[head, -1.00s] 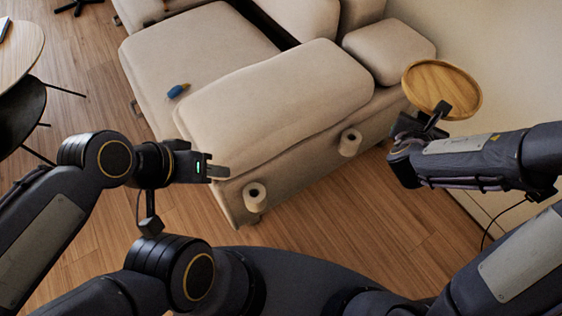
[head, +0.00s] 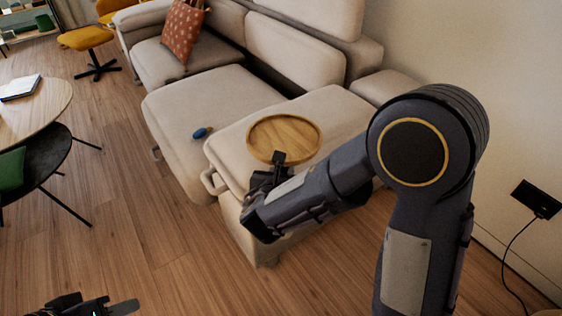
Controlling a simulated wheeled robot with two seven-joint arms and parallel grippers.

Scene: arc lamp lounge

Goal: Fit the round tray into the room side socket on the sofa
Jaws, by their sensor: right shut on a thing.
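The round wooden tray (head: 284,138) is held level, its disc in front of the beige sofa's (head: 225,100) near armrest block in the head view. My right gripper (head: 277,162) is shut on the tray's near side, at a dark piece under the rim. I cannot tell how high the tray is above the sofa. The near side of the sofa is largely behind my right arm, and no round socket shows there now. A pale loop (head: 211,182) stands out from the sofa's left-facing end. My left gripper (head: 108,306) is at the bottom left edge, partly cut off, far from the tray.
A small blue object (head: 203,132) lies on the sofa seat. A patterned orange cushion (head: 184,30) is further back. A round table (head: 40,110) and dark chair (head: 45,165) stand at left. A wall socket box (head: 536,199) with cable is at right. Floor between is clear.

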